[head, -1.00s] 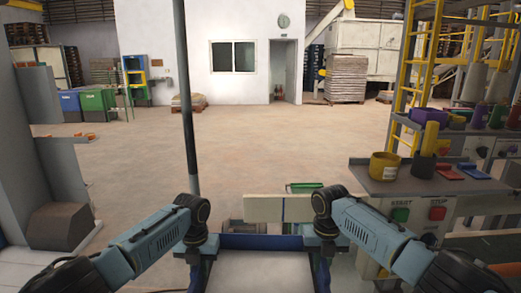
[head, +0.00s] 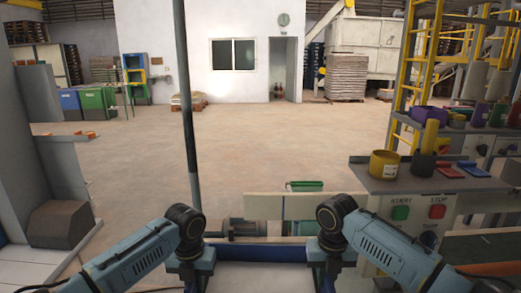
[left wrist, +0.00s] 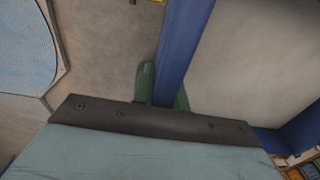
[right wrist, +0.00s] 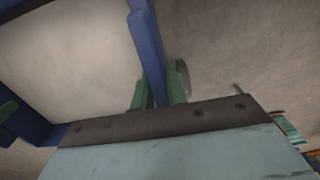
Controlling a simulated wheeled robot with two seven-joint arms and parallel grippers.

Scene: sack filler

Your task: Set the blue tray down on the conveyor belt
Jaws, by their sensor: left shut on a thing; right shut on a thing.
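The blue tray (head: 262,253) is at the bottom centre of the head view, with a pale inside and its near part cut off by the frame. My left gripper (head: 190,270) is shut on its left wall; the left wrist view shows green fingers (left wrist: 163,92) on both sides of the blue wall (left wrist: 185,45). My right gripper (head: 333,270) is shut on the right wall; its green fingers (right wrist: 158,92) clasp the blue wall (right wrist: 148,45) in the right wrist view. The conveyor belt's surface is not clearly visible; whether the tray touches anything beneath is hidden.
A long pale board (head: 285,206) runs across just beyond the tray, with a green object (head: 305,186) behind it. A control panel with green START (head: 400,213) and red STOP (head: 437,212) buttons stands at right, below a shelf with a yellow pot (head: 384,164). Open floor lies beyond.

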